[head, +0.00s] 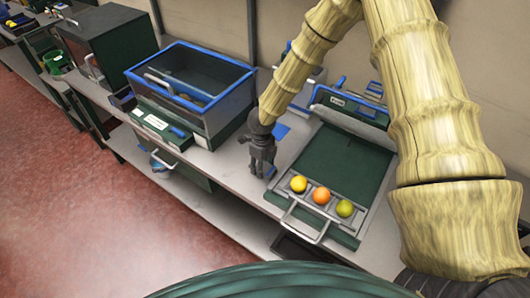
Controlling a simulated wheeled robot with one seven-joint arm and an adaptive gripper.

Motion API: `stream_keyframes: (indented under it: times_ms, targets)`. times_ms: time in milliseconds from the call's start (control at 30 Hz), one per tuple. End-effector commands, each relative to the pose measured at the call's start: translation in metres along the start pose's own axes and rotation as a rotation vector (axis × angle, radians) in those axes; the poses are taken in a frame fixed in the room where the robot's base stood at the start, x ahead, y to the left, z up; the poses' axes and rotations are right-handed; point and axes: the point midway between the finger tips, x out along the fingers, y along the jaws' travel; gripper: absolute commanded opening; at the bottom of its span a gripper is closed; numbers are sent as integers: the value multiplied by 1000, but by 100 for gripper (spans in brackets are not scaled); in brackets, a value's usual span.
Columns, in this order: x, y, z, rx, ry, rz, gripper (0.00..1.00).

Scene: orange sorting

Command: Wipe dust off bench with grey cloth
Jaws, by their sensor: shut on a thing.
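My gripper (262,168) is at the bench (232,178), between the blue-rimmed bin and the green tray. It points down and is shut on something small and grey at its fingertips. This looks like the grey cloth, but the dark fingers hide most of it and its outline is unclear. I cannot tell whether it touches the bench top. Dust cannot be made out on the bench at this size.
The green tray (340,165) to the right holds a yellow fruit (298,183), an orange fruit (321,195) and a green fruit (344,208). The blue-rimmed bin (190,85) stands left. A dark green box (110,45) stands farther left. A narrow bench strip is bare around my gripper.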

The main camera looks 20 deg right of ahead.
Motion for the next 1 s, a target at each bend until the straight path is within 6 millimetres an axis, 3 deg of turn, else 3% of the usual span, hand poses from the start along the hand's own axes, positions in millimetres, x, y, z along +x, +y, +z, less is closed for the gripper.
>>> stream_keyframes:
  times_ms: [167,233,300,1000]
  targets:
    - [-2,-3,-6,-5,1,1,19]
    - [-7,-2,-4,-9,1,0,19]
    - [-28,-1,-1,-11,-1,0,19]
    - [-83,1,0,-15,0,0,19]
